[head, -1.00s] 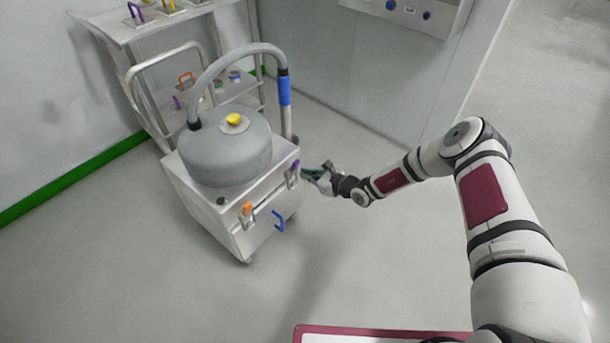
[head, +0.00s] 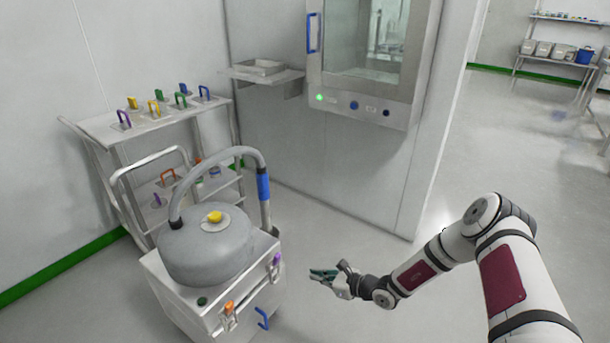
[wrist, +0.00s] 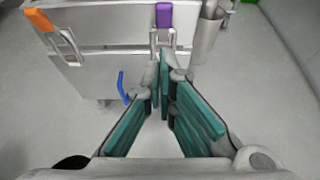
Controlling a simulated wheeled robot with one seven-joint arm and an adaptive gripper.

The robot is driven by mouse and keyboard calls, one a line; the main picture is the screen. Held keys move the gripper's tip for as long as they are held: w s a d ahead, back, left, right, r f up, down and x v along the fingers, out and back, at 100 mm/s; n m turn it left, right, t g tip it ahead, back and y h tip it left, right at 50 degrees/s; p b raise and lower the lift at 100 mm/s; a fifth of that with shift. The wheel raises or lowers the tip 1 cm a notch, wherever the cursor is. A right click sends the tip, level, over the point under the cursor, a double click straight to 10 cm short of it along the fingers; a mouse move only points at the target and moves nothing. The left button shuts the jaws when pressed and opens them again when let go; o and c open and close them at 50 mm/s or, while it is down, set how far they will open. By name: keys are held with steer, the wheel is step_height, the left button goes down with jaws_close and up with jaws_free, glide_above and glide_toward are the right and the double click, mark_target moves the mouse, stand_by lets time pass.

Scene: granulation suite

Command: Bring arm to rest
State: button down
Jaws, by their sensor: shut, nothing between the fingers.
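My gripper (head: 322,274) is at the end of my extended arm, just right of the wheeled vacuum unit (head: 207,249). Its green-padded fingers are shut with nothing between them. In the wrist view, my gripper (wrist: 162,62) points at the unit's front, close to the purple-tipped latch (wrist: 163,18) but apparently apart from it. The purple latch also shows in the head view (head: 276,260). An orange-tipped latch (head: 228,309) and a blue handle (head: 263,318) are on the same metal box.
A grey hose (head: 215,158) arches over the unit. A steel trolley (head: 150,122) with colored-handled items stands behind it. A cabinet with a glass door (head: 368,45) and a small wall shelf (head: 265,76) are further back. The floor (head: 345,240) right of the unit is clear.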

step_height(320, 180, up, 18)
steer(key=s+a+n+g+y, duration=0.1)
steer(key=a+n+g, duration=0.15)
steer(key=n, duration=0.55)
steer(key=s+r+n+g+h, duration=0.1)
steer(key=s+r+n+g, duration=0.1)
steer(key=s+r+n, duration=0.35)
steer(key=s+r+n+g, duration=0.2)
steer(key=s+r, duration=0.1)
steer(key=r, duration=0.6)
steer(key=s+d+r+n+g+h, duration=0.1)
steer(key=s+d+r+n+h, duration=0.2)
steer(key=s+r, duration=0.45)
steer(key=s+d+r+n+g+h, duration=0.1)
steer(key=s+d+r+n+h, duration=0.2)
steer(key=s, duration=0.7)
steer(key=s+d+r+n+t+h, duration=0.1)
steer(key=s+d+r+n+h, duration=0.15)
steer(key=s+d, duration=0.45)
steer(key=s+d+r+n+t+h, duration=0.1)
steer(key=s+d+r+t+h, duration=0.2)
steer(key=s, duration=0.7)
step_height(320, 180, up, 13)
steer(key=t+p, duration=0.1)
steer(key=p, duration=1.2)
steer(key=shift+d+r, duration=0.2)
steer(key=shift+d, duration=0.2)
